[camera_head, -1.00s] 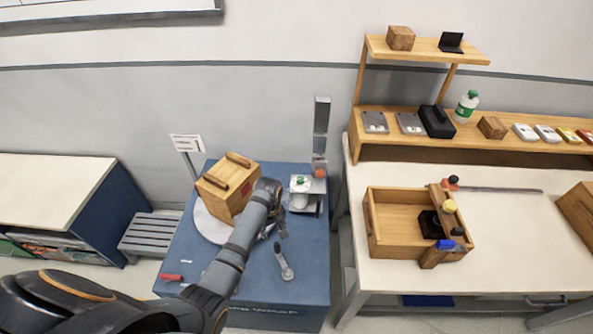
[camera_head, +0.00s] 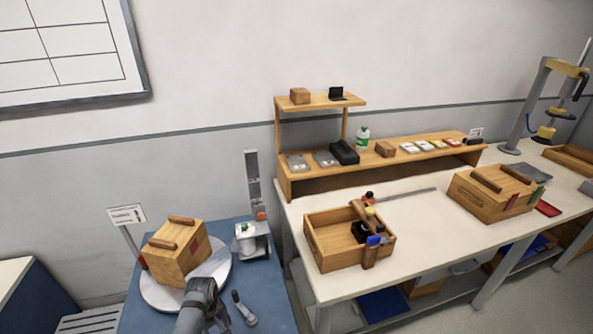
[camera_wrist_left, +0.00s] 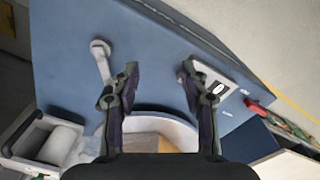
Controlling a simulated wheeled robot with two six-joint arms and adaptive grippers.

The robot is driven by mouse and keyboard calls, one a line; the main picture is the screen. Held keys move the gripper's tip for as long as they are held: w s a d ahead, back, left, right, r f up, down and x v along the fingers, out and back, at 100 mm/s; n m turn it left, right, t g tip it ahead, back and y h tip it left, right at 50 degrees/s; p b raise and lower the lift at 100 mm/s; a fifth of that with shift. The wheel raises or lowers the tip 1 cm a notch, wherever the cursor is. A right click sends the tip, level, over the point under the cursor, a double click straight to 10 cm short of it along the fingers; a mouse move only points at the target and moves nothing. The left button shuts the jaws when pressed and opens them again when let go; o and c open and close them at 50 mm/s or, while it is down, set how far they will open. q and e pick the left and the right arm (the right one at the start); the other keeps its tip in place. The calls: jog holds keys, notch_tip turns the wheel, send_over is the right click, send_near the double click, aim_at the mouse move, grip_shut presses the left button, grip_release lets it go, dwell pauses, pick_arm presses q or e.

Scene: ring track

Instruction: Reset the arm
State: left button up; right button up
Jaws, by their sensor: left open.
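My left gripper (camera_wrist_left: 160,85) is open and empty, with its two dark fingers spread above the blue table (camera_wrist_left: 175,45) in the left wrist view. In the head view, my left arm (camera_head: 200,298) shows at the bottom edge, just in front of the wooden box (camera_head: 178,252). The box stands on a round white turntable (camera_head: 217,268). It shows partly between the finger bases in the wrist view (camera_wrist_left: 155,142). A grey-white handled tool (camera_head: 243,308) lies on the blue table beside my arm, apart from the fingers. My right arm is not in view.
A white dispenser (camera_head: 252,242) and a sign (camera_head: 126,215) stand at the blue table. To the right, a long workbench (camera_head: 430,212) holds an open wooden crate (camera_head: 325,250), a closed wooden box (camera_head: 492,195) and a shelf (camera_head: 300,182) of small items.

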pick_arm(q)
jog(key=s+a+f+m, duration=0.1)
jog(key=s+f+m, duration=0.1)
jog(key=s+f, duration=0.65)
jog(key=s+a+f+m, duration=0.1)
jog(key=s+f+m, duration=0.2)
jog(key=s+f, duration=0.55)
jog(key=s+a+f+m, duration=0.1)
jog(key=s+f+m, duration=0.1)
jog(key=s+f, duration=0.3)
jog(key=s+a+f+m+t, duration=0.1)
jog(key=s+f, duration=0.4)
jog(key=s, duration=0.9)
jog(key=shift+a+f+m+y, duration=0.15)
jog(key=shift+f+m+y, duration=0.25)
jog(key=shift+m, duration=0.4)
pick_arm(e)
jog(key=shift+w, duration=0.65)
